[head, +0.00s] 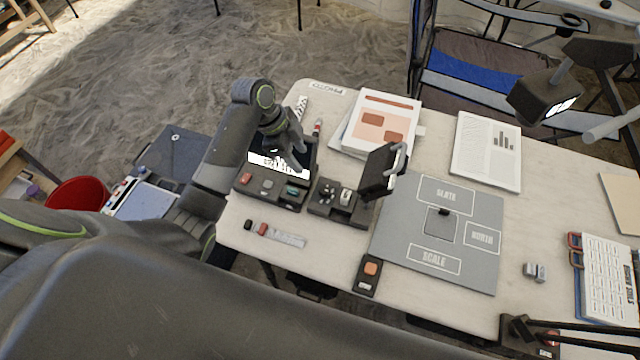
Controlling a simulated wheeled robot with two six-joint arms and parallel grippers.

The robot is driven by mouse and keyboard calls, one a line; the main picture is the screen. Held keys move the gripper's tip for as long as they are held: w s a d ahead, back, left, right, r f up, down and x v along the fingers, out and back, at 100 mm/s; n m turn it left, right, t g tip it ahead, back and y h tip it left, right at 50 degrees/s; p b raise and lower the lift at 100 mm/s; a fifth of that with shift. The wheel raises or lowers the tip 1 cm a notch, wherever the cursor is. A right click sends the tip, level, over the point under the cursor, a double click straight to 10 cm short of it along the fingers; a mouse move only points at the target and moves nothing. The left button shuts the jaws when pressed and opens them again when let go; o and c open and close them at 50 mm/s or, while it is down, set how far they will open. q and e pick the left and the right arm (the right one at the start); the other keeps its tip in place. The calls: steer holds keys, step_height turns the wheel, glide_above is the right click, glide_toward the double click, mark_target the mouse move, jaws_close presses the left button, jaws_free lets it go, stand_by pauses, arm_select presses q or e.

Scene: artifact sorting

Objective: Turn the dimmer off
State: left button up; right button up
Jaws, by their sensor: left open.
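My left gripper (297,150) is open and points down over a dark device with a lit screen (262,160) and a row of coloured buttons along its front. No object shows between its fingers. To the right of that device is a small black control box (340,203) with a dark knob and a light switch-like part. A black box with an orange button (369,271) sits at the table's front edge. Which of these is the dimmer, and its setting, I cannot tell.
A dark panel on a stand (381,170) rises beside the control box. A grey sorting mat (400,235) with labelled areas lies right of it. Papers (486,150) lie at the back. A lamp head (545,103) overhangs the right side. Bare tabletop shows around the mat.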

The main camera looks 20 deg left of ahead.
mark_target(323, 190)
arm_select(q)
steer(key=p+x, duration=0.1)
steer(key=x, duration=1.3)
steer(key=shift+d+f, duration=0.1)
steer(key=shift+f, duration=0.1)
steer(key=shift+c, duration=0.4)
steer(key=c, duration=0.9)
